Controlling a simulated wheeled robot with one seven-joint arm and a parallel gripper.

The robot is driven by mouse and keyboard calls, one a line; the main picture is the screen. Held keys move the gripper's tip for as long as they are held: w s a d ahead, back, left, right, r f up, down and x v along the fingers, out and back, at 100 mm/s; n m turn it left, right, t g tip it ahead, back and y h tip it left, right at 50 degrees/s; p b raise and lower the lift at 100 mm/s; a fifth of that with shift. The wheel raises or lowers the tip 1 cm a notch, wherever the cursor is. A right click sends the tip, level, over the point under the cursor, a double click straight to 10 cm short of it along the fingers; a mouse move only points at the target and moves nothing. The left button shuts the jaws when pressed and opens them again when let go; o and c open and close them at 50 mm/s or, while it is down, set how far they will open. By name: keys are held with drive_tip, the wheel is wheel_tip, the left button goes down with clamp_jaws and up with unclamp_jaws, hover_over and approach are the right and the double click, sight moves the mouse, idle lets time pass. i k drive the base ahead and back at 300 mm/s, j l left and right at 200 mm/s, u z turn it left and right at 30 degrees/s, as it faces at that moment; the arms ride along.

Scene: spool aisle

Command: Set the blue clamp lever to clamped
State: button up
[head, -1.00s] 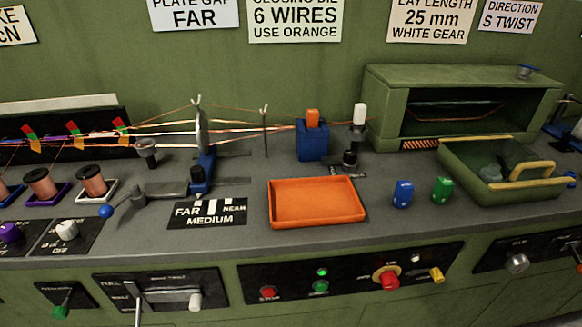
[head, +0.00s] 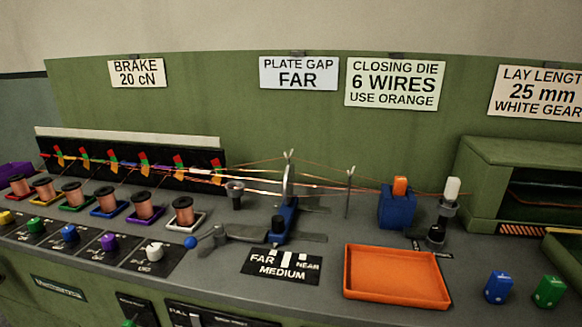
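The clamp lever has a blue ball knob (head: 190,242) at its left end. Its short grey arm runs right from the ball to a pivot beside the dark slide rail (head: 245,233). A blue carriage (head: 284,222) with a black knob sits on this rail and carries an upright plate with wires passing through it. A label (head: 282,266) reading FAR, MEDIUM and NEAR lies in front of the rail. I cannot tell from the view whether the lever is clamped. My gripper is not in view.
An empty orange tray (head: 397,276) lies on the bench to the right. A blue block (head: 397,208) with an orange insert stands behind it. Copper spools (head: 183,212) line the left. Blue and green blocks (head: 549,291) stand far right. Wires cross above the bench.

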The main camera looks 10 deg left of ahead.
sight(191, 242)
drive_tip(key=j+u, duration=0.35)
drive_tip(key=i+j+u, duration=0.2)
drive_tip(key=j+u, duration=0.15)
drive_tip(key=j, duration=0.2)
drive_tip(key=i+j+u, duration=0.15)
drive_tip(key=j+u, duration=0.2)
drive_tip(key=j, duration=0.1)
